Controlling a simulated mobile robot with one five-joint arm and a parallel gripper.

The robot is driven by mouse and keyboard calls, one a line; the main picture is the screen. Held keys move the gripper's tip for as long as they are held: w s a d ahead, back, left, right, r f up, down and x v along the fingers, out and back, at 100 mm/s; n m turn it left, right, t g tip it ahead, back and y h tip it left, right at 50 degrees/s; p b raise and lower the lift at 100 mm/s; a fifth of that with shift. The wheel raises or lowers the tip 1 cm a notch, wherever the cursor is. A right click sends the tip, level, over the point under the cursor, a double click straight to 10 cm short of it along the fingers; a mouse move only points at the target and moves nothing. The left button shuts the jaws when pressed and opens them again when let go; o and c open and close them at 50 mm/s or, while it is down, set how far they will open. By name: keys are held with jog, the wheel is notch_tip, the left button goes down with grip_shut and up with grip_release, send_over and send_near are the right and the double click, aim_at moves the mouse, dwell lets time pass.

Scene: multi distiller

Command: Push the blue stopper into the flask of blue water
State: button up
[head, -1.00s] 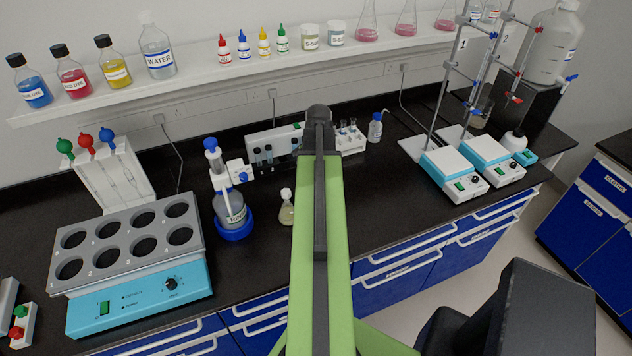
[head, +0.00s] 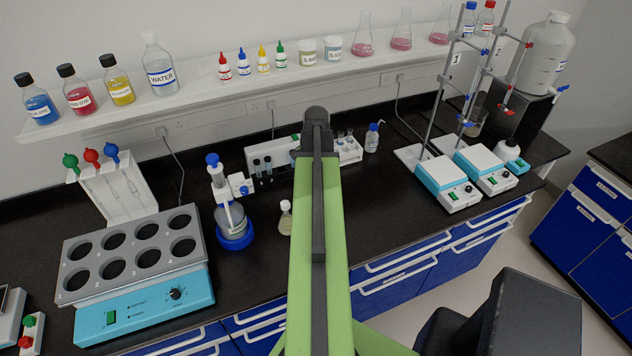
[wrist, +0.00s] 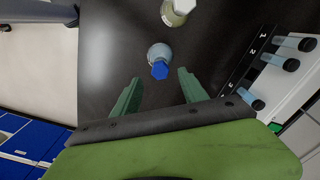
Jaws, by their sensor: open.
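In the wrist view a small flask (wrist: 157,51) with pale bluish contents stands on the black bench. A blue stopper (wrist: 160,71) sits at its neck; I cannot tell how deep it is seated. My gripper (wrist: 160,77) has two green fingers spread apart. The stopper shows between and just beyond the fingertips, with no visible contact. In the head view my green arm covers the middle of the bench, and I do not make out this flask or my fingers there.
A small white-capped flask with yellowish contents (head: 285,218) stands close by. It also shows in the wrist view (wrist: 178,10). A rack of capped tubes (wrist: 263,83) is close on the right in the wrist view. The blue-based water bath (head: 145,312) is left.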

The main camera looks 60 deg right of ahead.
notch_tip(320, 180, up, 12)
jog(key=p, duration=1)
jog(key=shift+r+p, duration=0.25)
jog(key=shift+p, duration=0.15)
jog(key=shift+f, duration=0.1)
